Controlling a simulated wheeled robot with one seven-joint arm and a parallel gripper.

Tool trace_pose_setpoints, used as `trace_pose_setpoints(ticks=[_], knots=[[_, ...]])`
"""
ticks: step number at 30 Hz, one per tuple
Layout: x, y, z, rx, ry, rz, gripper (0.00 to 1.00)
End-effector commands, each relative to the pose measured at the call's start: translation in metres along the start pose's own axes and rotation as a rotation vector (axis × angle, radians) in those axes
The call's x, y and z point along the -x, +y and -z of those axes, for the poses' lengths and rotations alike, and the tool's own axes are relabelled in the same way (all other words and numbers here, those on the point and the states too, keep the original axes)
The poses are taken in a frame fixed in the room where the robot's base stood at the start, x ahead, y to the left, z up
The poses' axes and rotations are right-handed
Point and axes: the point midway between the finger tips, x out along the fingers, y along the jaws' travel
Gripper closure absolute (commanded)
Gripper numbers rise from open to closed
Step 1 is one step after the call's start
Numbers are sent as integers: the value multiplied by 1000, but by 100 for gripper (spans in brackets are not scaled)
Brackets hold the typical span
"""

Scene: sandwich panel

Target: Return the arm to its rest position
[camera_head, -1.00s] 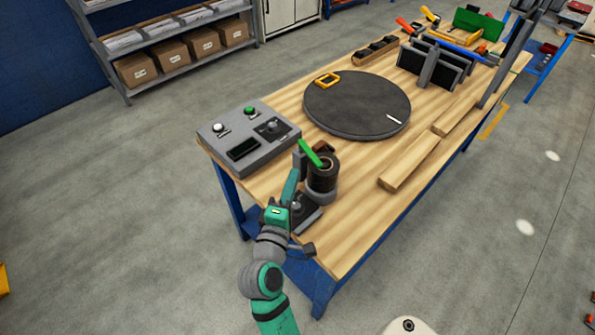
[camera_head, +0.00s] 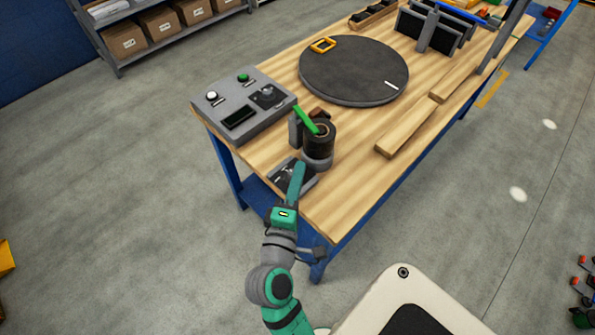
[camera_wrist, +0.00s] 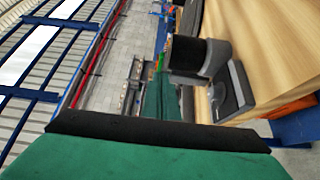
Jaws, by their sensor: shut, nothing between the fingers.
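My teal and grey arm rises from the bottom of the head view. My gripper (camera_head: 298,168) is at its upper end, near the table's front left corner. It appears in front of a dark pad, just below a black and grey cylindrical device (camera_head: 318,150) with a bright green bar. The gripper is shut and empty. Whether it touches the pad cannot be told. In the wrist view a green surface with a black edge, part of my gripper (camera_wrist: 160,130), fills the bottom. The device (camera_wrist: 200,58) stands beyond it, tipped sideways in the picture.
Shelves with boxes stand at the back left. Floor left of the table is clear.

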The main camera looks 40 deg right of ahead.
Motion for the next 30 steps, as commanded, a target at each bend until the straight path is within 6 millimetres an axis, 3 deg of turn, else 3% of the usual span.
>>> trace_pose_setpoints(ticks=[11, 16, 20, 24, 30], knots=[[2, -3, 2, -4, 13, 5, 100], [23, -33, 24, -62, 140, 61, 100], [60, -70, 49, -172, 307, 153, 100], [112, -104, 68, -328, 465, 281, 100], [190, -137, 75, -586, 618, 491, 100]])
